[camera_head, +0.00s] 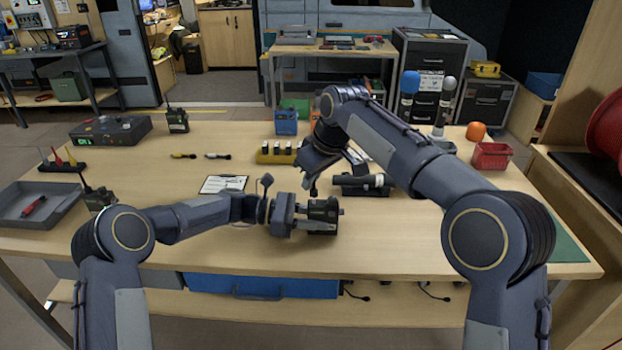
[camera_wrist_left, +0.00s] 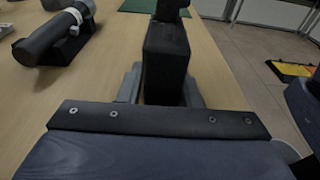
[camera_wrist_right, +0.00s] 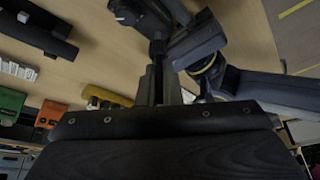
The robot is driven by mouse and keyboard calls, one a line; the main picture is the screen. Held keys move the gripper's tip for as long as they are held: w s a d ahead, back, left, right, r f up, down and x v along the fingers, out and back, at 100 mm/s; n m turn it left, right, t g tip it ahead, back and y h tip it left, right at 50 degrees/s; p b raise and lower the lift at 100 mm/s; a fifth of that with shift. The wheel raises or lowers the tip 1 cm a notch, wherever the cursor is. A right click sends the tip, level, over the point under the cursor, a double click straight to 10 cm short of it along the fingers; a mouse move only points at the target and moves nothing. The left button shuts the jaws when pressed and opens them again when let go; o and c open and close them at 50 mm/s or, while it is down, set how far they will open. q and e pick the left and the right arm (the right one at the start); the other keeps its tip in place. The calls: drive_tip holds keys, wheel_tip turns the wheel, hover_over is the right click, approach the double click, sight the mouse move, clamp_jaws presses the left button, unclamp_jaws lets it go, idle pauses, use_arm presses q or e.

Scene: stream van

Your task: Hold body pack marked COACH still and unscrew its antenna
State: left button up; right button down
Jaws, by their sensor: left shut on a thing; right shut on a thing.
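A dark body pack (camera_head: 322,215) is held just above the front middle of the table; I cannot read a COACH label on it. My left gripper (camera_head: 296,213) is shut on it from the left. The pack also fills the space between the fingers in the left wrist view (camera_wrist_left: 166,65). My right gripper (camera_head: 312,184) is above the pack, pointing down, shut on the thin dark antenna. In the right wrist view the antenna (camera_wrist_right: 157,50) shows between the fingers, mostly hidden. I cannot tell how far it is screwed in.
A dark cylindrical handheld (camera_head: 362,185) lies just behind the pack. A clipboard (camera_head: 223,184), a yellow charger block (camera_head: 276,153) and a grey tray (camera_head: 38,205) are also on the table. Another pack (camera_head: 100,198) stands by the tray. The table's front right is clear.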

drive_tip(key=shift+r, duration=1.5)
use_arm(q)
drive_tip(key=o, duration=1.1)
drive_tip(key=shift+a, duration=0.1)
